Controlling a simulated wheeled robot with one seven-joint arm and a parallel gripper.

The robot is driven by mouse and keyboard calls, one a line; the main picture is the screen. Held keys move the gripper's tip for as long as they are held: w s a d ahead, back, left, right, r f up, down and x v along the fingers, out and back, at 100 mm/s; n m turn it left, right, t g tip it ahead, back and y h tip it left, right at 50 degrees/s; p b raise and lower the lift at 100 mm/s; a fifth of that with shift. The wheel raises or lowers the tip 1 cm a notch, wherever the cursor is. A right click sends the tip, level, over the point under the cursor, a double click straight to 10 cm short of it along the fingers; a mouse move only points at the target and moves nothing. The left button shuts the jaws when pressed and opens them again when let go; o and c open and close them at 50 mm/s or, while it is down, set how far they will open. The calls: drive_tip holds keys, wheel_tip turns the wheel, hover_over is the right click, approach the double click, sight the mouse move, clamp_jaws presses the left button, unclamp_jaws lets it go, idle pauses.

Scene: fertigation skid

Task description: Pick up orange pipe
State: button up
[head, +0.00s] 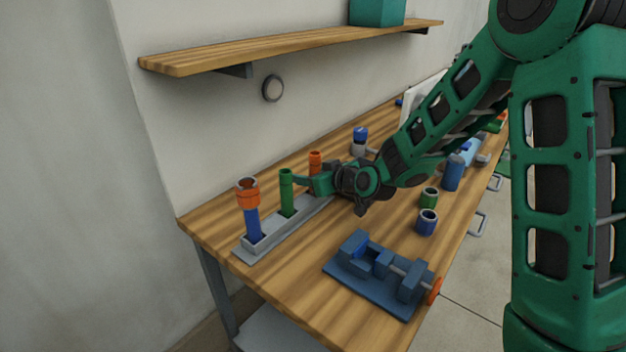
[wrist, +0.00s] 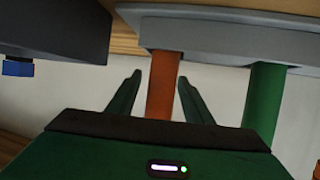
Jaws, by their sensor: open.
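The orange pipe (head: 315,158) stands upright in the grey rack (head: 247,252) on the bench, its lower part hidden behind my gripper (head: 303,182) in the head view. In the wrist view the orange pipe (wrist: 163,85) lies between the two fingers of my gripper (wrist: 160,77), with a visible gap on each side. The fingers are open and hold nothing. The rack also shows in the wrist view (wrist: 220,38), at the pipe's end. A green pipe (head: 287,193) stands in the rack just left of the orange one.
A blue pipe with an orange collar (head: 252,222) stands at the rack's left end. A blue vise (head: 375,285) sits at the front. Green (head: 429,198) and blue (head: 427,222) short fittings stand to the right. A wooden shelf (head: 290,45) hangs on the wall above.

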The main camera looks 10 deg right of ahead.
drive_tip(key=shift+w+a, duration=0.1)
drive_tip(key=shift+w, duration=0.1)
drive_tip(key=c, duration=1.1)
